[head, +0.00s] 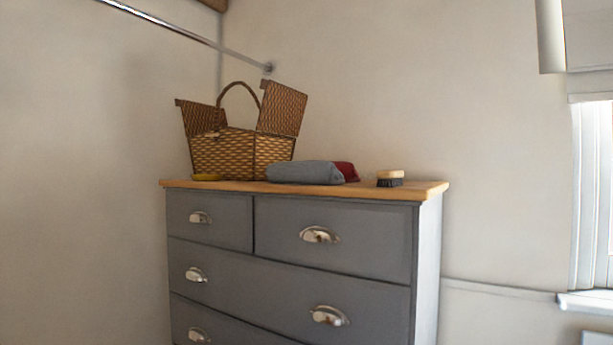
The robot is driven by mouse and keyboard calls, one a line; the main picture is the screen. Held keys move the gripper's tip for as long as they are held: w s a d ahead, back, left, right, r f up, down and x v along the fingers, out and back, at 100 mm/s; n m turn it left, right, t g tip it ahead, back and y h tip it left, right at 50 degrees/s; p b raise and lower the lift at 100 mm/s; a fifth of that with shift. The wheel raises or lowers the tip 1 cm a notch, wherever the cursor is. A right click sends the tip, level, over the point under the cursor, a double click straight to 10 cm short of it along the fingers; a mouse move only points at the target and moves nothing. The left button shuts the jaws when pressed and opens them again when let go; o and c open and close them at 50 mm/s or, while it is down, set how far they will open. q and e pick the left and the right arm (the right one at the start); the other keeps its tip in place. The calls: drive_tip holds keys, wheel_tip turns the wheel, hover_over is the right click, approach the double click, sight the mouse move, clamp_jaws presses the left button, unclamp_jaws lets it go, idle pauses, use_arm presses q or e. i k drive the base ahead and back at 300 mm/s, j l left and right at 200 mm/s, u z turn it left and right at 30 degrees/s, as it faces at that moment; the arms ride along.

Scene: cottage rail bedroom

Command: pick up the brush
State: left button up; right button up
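The brush (390,178) has a light wooden back and dark bristles. It sits bristles down on the wooden top of the grey dresser (420,189), close to the right end, in the head view. It stands apart from the folded cloths to its left. Neither of my grippers shows in this view.
A wicker basket (243,155) with raised lids stands on the dresser's left part, with a small yellow item (206,177) at its foot. A grey folded cloth (303,172) and a red one (346,171) lie mid-top. A metal rail (190,34) runs above left.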

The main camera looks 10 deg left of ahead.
sight(392, 178)
drive_tip(key=i+l+u, duration=0.25)
drive_tip(key=l+u, duration=0.2)
drive_tip(key=l, duration=0.45)
drive_tip(key=i+l+u, duration=0.1)
drive_tip(key=l+u, duration=0.35)
drive_tip(key=l, duration=0.45)
drive_tip(key=k+l+u, duration=0.1)
drive_tip(key=l+u, duration=0.35)
drive_tip(key=l, duration=0.5)
